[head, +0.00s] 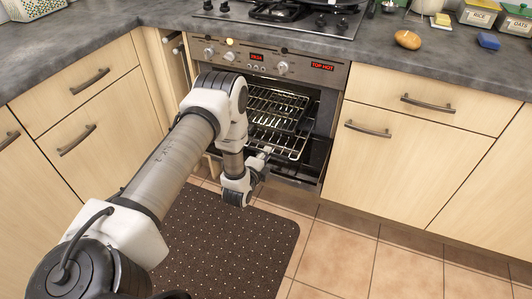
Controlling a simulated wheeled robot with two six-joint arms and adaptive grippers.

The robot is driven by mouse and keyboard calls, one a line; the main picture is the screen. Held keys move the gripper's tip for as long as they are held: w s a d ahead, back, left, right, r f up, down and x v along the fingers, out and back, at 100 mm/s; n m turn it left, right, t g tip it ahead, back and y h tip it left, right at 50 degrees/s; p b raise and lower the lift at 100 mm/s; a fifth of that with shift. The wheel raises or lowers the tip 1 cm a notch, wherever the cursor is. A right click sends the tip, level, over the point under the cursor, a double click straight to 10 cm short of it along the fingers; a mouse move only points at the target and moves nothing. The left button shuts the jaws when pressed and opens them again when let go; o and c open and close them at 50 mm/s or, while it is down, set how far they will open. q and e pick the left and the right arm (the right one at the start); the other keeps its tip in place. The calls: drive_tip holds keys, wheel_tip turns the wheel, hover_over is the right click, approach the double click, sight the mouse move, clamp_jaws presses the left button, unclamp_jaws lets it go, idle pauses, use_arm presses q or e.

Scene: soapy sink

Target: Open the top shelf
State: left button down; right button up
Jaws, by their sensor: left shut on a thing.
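The oven (330,110) is open under the counter, and its dark inside shows. An upper wire shelf (275,100) sits high in it. Another wire rack section (288,142) shows lower and nearer the front; I cannot tell exactly how far each one is pulled out. My left gripper (266,154) is at the front of the wire racks, its fingers shut on the rack's front edge. My arm hides the left part of the oven and racks. My right gripper is not in view.
Cupboard doors and drawers with dark handles (368,129) flank the oven. A dark dotted mat (225,245) lies on the tiled floor (345,250) before it.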

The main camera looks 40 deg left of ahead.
use_arm(q)
drive_tip(key=c, duration=1.2)
unclamp_jaws()
drive_tip(key=v, duration=1.2)
